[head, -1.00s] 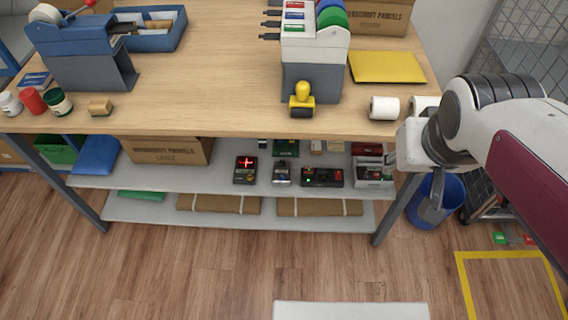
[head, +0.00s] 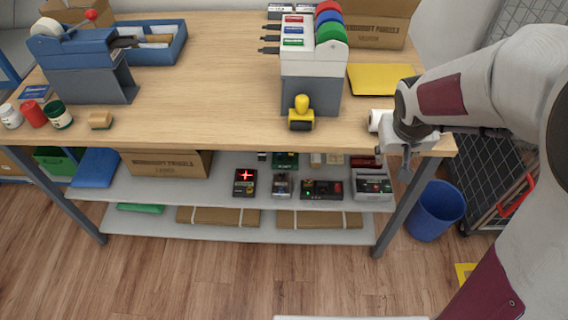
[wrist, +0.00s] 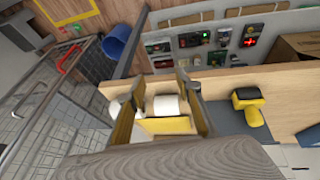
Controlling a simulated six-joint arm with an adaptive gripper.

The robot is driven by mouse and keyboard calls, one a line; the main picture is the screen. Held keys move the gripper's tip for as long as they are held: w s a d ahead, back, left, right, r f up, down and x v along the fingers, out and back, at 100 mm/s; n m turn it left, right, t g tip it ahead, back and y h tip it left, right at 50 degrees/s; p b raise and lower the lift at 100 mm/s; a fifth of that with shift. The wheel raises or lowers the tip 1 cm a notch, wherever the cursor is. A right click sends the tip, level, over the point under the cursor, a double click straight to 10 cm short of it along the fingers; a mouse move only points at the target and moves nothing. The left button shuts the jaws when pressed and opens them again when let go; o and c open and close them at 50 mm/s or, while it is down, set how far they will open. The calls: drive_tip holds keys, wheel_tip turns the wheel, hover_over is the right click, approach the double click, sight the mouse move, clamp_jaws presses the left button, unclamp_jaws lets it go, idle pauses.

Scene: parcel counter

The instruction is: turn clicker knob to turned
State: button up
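Several small devices stand on the upper shelf under the counter. They are a dark box with a lit red cross (head: 245,181), a small silver-and-dark device (head: 282,186), a black box with red and green parts (head: 322,189) and a pale grey box (head: 372,186). They also show at the top of the wrist view, with the red-cross box (wrist: 250,41) at the right. I cannot tell which one bears the clicker knob. My gripper (wrist: 162,82) is open and empty, its fingers apart. In the head view it points down at the counter's front right corner, apart from the devices.
The wooden counter (head: 200,110) overhangs the shelf. A yellow-handled stamp (head: 301,113) stands near its edge, and a white roll (head: 376,121) is beside my gripper. A blue bin (head: 435,211) stands right of the table leg.

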drive_tip(key=w+a+x, duration=0.1)
drive_tip(key=a+x, duration=0.1)
drive_tip(key=x, duration=1)
drive_tip(key=n+t+y, duration=0.7)
drive_tip(key=y, duration=0.2)
approach(283, 175)
drive_tip(key=v, duration=0.2)
drive_tip(key=shift+s+r, duration=0.1)
drive_tip(key=shift+s, duration=0.3)
drive_tip(key=shift+w, duration=0.15)
drive_tip(key=shift+x, duration=5.8)
